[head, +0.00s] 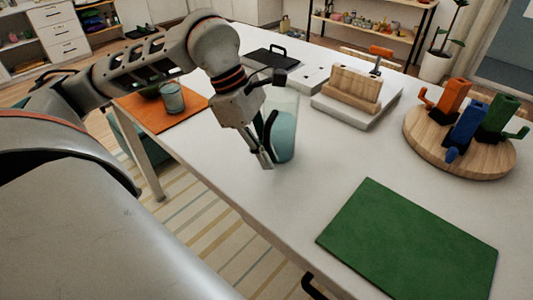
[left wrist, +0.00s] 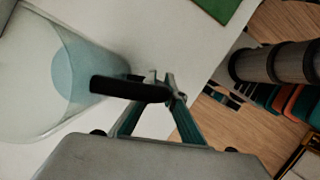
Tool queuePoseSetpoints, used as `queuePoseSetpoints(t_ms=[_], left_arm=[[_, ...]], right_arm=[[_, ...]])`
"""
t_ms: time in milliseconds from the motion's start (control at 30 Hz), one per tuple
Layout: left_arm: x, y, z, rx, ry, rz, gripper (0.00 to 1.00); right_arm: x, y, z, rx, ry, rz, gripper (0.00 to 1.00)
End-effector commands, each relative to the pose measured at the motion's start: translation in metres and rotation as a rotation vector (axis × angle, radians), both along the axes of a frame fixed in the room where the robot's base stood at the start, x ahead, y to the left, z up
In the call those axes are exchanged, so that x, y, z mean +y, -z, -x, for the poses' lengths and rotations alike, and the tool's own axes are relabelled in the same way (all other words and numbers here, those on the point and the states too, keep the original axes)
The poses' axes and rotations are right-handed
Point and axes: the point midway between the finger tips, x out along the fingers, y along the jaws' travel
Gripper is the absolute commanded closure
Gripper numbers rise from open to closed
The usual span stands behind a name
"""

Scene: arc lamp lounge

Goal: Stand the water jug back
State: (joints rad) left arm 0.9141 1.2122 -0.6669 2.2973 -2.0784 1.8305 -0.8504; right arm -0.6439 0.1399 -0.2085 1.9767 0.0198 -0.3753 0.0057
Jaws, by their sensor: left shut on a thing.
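The water jug (head: 285,128) is clear with blue-tinted water in its lower part and a dark handle. It stands about upright on or just over the white table, near the table's left edge; I cannot tell if its base touches. My left gripper (head: 266,160) is shut on the jug's handle, on the left side of the jug. In the left wrist view the jug (left wrist: 75,75) lies at the left, and its black handle (left wrist: 125,89) runs between the fingers (left wrist: 160,88). My right gripper is out of view.
A green mat (head: 410,245) lies at the front right. A round wooden tray (head: 450,160) holds orange, blue and green items. A wooden block (head: 355,88) on a white slab is behind the jug. An orange mat (head: 150,122) with a glass (head: 172,98) is at the left. The table between is clear.

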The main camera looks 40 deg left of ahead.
Motion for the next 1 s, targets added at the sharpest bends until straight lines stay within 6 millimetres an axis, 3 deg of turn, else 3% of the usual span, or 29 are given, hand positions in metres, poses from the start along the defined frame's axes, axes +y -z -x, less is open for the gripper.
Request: queuePoseSetpoints(t_ms=[67, 100, 133, 567, 667, 1000], left_arm=[[0.000, 0.002, -0.001, -0.005, 0.000, 0.001, 1.00], [0.000, 0.002, 0.000, 0.000, 0.000, 0.000, 0.80], [0.000, 0.002, 0.000, 0.000, 0.000, 0.000, 0.73], [0.001, -0.004, 0.000, -0.001, 0.000, 0.000, 0.73], [0.005, -0.014, 0.001, -0.003, -0.002, -0.001, 0.73], [0.030, -0.079, 0.010, -0.004, -0.003, 0.000, 0.73]], right_arm=[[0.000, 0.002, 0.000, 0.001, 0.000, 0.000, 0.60], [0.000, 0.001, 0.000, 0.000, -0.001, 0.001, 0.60], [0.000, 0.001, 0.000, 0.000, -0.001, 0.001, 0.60], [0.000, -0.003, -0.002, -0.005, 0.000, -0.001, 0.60], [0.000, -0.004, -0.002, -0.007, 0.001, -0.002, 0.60], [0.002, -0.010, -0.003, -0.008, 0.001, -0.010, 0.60]])
